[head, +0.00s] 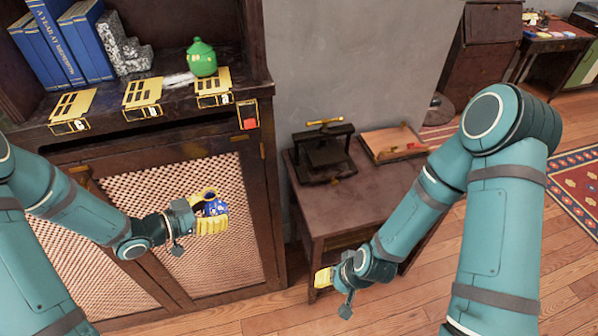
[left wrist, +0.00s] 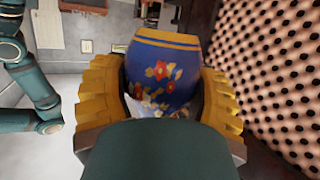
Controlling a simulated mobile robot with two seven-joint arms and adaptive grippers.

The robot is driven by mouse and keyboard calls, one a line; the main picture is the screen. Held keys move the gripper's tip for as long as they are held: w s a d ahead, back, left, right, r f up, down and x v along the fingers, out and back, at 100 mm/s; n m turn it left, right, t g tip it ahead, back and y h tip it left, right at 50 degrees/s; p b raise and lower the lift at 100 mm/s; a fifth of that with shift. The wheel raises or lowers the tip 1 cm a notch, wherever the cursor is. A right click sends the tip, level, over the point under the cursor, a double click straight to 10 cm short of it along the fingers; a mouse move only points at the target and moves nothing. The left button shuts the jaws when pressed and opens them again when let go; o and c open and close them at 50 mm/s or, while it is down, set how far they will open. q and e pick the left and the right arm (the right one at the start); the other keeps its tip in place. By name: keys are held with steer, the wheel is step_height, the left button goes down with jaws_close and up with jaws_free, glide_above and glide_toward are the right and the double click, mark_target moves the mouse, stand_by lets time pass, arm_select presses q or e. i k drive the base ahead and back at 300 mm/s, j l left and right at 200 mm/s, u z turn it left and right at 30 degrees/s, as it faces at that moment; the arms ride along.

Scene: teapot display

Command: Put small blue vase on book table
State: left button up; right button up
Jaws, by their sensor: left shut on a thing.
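The small blue vase (head: 213,207) has gold bands and red and white flowers. It fills the middle of the left wrist view (left wrist: 165,75). My left gripper (head: 211,218) is shut on it, with a yellow finger on each side in the left wrist view (left wrist: 160,95). It holds the vase in the air in front of the cabinet's lattice doors. My right gripper (head: 324,278) hangs low in front of the small dark table; its yellow fingertips show, but not whether they are apart. The small table (head: 365,205) carries a black press and a wooden tray.
The black press (head: 323,155) stands on the table's back left and the tray (head: 392,143) at its back right. The table's front top is bare. A green teapot (head: 202,60), blue books (head: 60,45) and brass stands (head: 142,92) are on the cabinet shelf.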

mark_target(368, 204)
steer(key=i+l+u, duration=0.1)
steer(key=l+u, duration=0.15)
steer(key=l, duration=1.2)
steer(key=l+u, duration=0.25)
steer(key=l, duration=1.25)
